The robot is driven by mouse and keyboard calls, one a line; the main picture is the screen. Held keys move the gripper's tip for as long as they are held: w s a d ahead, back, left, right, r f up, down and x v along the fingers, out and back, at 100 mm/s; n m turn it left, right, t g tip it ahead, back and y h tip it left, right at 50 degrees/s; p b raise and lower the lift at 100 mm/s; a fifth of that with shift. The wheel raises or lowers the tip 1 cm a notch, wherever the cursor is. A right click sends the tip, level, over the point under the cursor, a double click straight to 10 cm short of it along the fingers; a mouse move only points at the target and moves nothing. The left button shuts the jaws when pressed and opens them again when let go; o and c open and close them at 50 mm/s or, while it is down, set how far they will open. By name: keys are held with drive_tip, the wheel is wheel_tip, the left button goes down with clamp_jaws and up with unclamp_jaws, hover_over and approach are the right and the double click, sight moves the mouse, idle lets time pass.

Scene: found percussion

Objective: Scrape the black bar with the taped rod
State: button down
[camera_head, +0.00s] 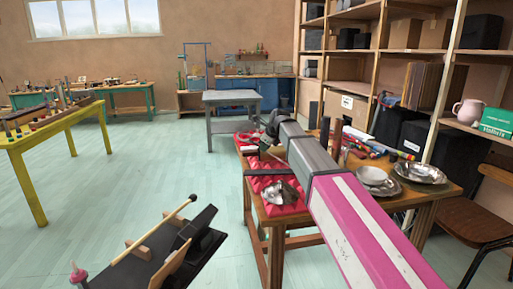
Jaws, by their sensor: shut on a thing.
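A black bar (259,172) appears to lie across the red padded mat (257,187) on the near left part of the wooden table. My arm reaches over the table from the lower right. My gripper (266,146) is at its far end, small and dark, above the back of the mat. It is shut on a thin piece that looks like the taped rod (276,157), mostly hidden by the gripper and arm. I cannot tell whether the rod touches the bar.
Crumpled silvery metal (281,193) lies on the mat. Coloured tubes (391,150), a bowl (371,175) and a metal plate (420,173) crowd the table's right side. A black stand with a round-ended stick (150,232) is at lower left. The floor between the tables is clear.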

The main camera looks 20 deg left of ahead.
drive_tip(key=s+a, duration=0.3)
drive_tip(key=a, duration=0.6)
idle(2.1)
drive_tip(key=shift+r, duration=2.95)
